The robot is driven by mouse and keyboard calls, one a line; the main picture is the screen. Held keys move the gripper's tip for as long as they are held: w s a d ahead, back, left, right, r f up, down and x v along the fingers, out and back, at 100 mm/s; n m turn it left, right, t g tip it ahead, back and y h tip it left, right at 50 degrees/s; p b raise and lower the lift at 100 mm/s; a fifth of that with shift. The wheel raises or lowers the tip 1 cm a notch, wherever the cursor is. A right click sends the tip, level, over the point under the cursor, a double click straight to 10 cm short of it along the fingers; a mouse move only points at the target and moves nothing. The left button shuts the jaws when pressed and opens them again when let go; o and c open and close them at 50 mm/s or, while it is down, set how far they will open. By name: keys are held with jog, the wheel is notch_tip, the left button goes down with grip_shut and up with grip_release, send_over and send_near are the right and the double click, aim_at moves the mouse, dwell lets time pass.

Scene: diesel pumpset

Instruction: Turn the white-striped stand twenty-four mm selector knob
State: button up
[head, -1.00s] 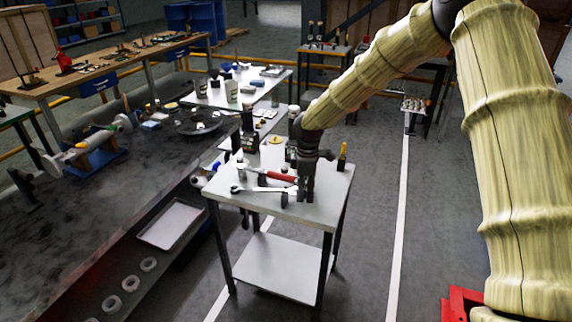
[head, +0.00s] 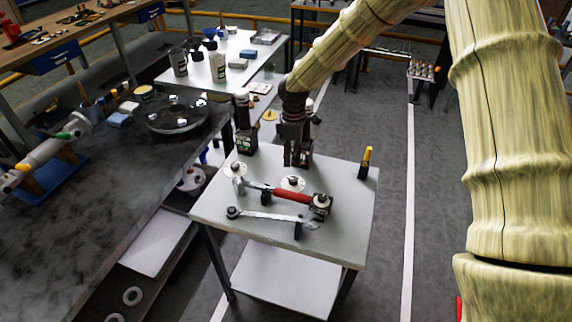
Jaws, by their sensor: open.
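My gripper (head: 298,162) points down over the back of the small white table (head: 345,222), with its fingers apart and nothing seen between them. I cannot make out a white-striped stand for certain. A small black block with a pale round top (head: 321,205) stands at the right end of the red-handled hammer. A black upright piece with a green patch (head: 245,143) stands at the table's back left. Which of these bears the selector knob is too small to tell.
The red-handled hammer (head: 290,197) and a wrench (head: 272,216) lie across the table. A yellow-topped black piece (head: 365,164) stands at its right edge. A dark workbench (head: 90,230) is at left, and a white table with cups (head: 205,80) is behind. Floor at right is clear.

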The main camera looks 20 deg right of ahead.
aim_at(293, 178)
jog(key=shift+t, duration=0.3)
jog(key=s+f+p, duration=0.1)
jog(key=s+f, duration=0.1)
jog(key=s+f+p, duration=0.1)
jog(key=s+f, duration=0.1)
jog(key=shift+s+d+f, duration=0.1)
jog(key=shift+s+f, duration=0.05)
jog(key=shift+f, duration=0.1)
jog(key=w+f, duration=0.2)
jog(key=f, duration=0.1)
jog(key=w+f, duration=0.1)
jog(key=f, duration=0.1)
jog(key=shift+w+f, duration=0.2)
jog(key=shift+w, duration=0.1)
jog(key=shift+s+r, duration=0.75)
jog(key=shift+s, duration=0.2)
jog(key=shift+c, duration=0.2)
jog(key=c, duration=0.3)
jog(key=shift+w+f, duration=0.55)
jog(key=shift+f, duration=0.1)
jog(key=c, duration=0.7)
jog(key=shift+r, duration=0.2)
